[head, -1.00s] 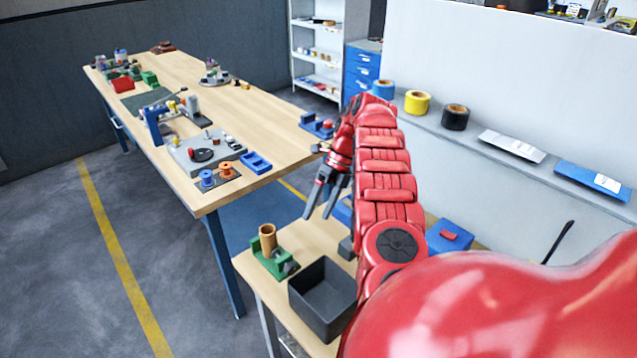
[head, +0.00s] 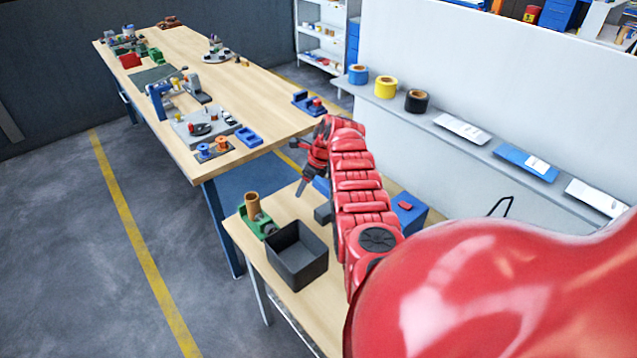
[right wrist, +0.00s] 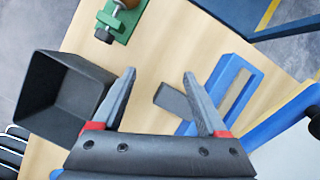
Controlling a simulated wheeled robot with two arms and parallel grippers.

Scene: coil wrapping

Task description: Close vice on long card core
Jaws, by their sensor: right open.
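The card core (head: 252,203) is a tan tube standing upright in the green vice (head: 262,222) at the left of the small near table. In the right wrist view the green vice (right wrist: 120,22) shows at the top, with only the lower end of the core (right wrist: 130,3) in frame. Whether the jaws touch the core cannot be made out. My right gripper (head: 302,190) hangs over the small table, to the right of the vice. In the right wrist view its fingers (right wrist: 158,78) are spread and empty. My left gripper is not seen.
A dark open bin (head: 298,262) stands beside the vice, close to it. A blue tray-like part (right wrist: 235,85) and a small grey block (right wrist: 172,101) lie under my right gripper. A blue box (head: 408,212) stands behind my arm. The long workbench (head: 270,110) carries several fixtures.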

